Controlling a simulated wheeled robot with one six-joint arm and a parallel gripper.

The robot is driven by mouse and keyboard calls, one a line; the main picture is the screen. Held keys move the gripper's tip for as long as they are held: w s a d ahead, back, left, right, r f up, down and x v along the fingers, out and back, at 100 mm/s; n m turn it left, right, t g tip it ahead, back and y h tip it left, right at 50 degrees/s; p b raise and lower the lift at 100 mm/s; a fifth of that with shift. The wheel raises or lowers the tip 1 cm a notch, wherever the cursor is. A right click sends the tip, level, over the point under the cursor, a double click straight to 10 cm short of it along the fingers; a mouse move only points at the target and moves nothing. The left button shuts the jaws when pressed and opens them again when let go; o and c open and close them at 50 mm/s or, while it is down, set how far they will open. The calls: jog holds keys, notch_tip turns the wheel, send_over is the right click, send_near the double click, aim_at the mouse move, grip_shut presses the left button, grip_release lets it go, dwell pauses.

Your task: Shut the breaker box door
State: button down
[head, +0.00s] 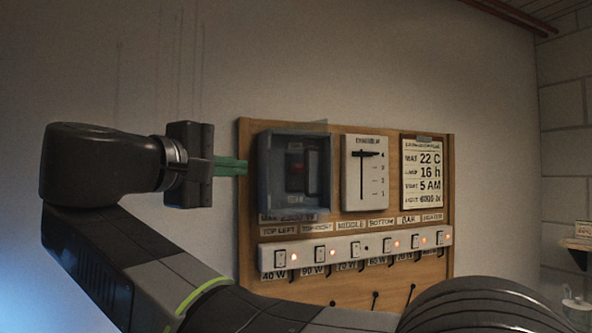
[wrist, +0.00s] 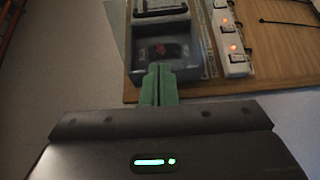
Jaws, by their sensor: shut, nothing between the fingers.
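The breaker box (head: 263,175) is a grey box on the upper left of the wooden board, with a dark inside and a red switch (head: 296,177). In the wrist view the box (wrist: 190,62) shows its open inside. My gripper (head: 243,166) has green fingers, shut and empty, pointing at the box's left side. In the wrist view the fingertips (wrist: 159,68) overlap the box's near edge; I cannot tell whether they touch.
A lever panel (head: 365,190) and a printed card (head: 422,175) sit right of the box on the board (head: 350,285). A white switch strip (head: 345,250) with glowing lamps runs below it. The wall left of the board is bare around my gripper.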

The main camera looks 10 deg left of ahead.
jog(key=s+d+p+x, duration=0.1)
jog(key=d+p+x, duration=0.1)
jog(key=x, duration=0.9)
jog(key=shift+w+d+p, duration=0.3)
jog(key=shift+d+p, duration=0.15)
jog(key=shift+p, duration=0.1)
jog(key=shift+f, duration=0.1)
jog(key=shift+d, duration=0.15)
